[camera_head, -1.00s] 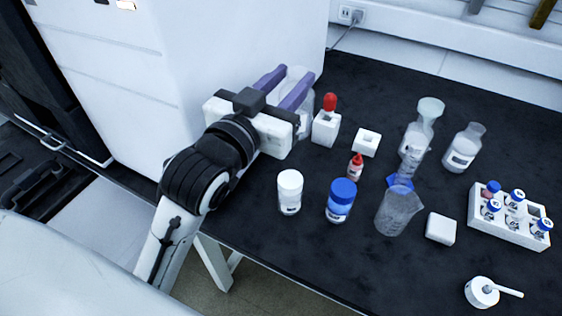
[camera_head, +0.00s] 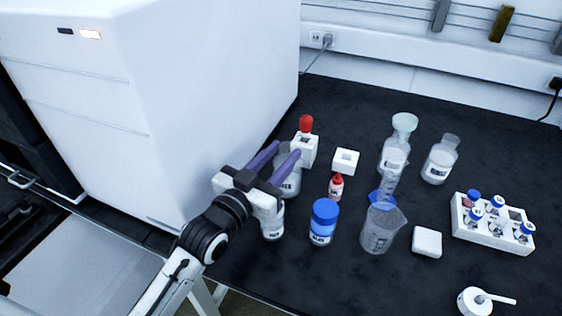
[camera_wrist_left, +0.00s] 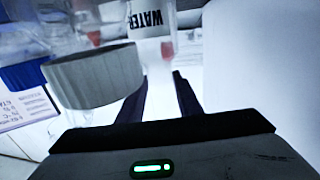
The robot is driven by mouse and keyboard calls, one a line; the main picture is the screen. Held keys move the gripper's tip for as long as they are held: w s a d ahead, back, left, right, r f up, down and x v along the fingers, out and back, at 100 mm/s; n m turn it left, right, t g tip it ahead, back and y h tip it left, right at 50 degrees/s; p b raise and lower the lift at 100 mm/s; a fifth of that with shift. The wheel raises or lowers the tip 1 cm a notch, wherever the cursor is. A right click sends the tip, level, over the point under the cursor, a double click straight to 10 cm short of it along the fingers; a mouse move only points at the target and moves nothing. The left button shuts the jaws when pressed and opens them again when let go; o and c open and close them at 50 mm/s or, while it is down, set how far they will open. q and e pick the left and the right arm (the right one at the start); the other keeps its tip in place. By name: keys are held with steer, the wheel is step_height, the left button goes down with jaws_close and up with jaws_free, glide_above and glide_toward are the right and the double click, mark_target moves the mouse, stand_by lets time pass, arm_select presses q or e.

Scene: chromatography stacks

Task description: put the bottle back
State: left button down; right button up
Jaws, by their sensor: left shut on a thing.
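My left gripper (camera_head: 283,154) is shut on a clear bottle (camera_head: 290,184), whose body shows between and beyond the purple fingers. In the left wrist view the bottle (camera_wrist_left: 152,45) carries a label reading WATER, upside down in that picture. The bottle looks upright, but I cannot tell whether its base touches the black bench top. A white-capped bottle (camera_head: 272,222) stands close by the gripper on the near side, partly hidden by it. Its cap also shows large in the left wrist view (camera_wrist_left: 95,76). My right gripper is not in view.
A blue-capped bottle (camera_head: 323,222), a small red-capped bottle (camera_head: 336,188), a red-topped dropper in a white block (camera_head: 305,150) and a beaker (camera_head: 380,232) stand nearby. A vial rack (camera_head: 490,232) is at right. A large white cabinet (camera_head: 200,100) borders the left.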

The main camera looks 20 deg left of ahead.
arm_select(q)
steer(key=shift+f, duration=0.5)
steer(key=shift+f, duration=0.2)
steer(key=c, duration=1.3)
jaws_free()
steer(key=shift+o, duration=0.2)
steer(key=shift+r, duration=0.2)
steer(key=s+a, duration=0.2)
steer(key=s, duration=0.9)
steer(key=shift+s+a, duration=0.2)
steer(key=shift+s, duration=0.2)
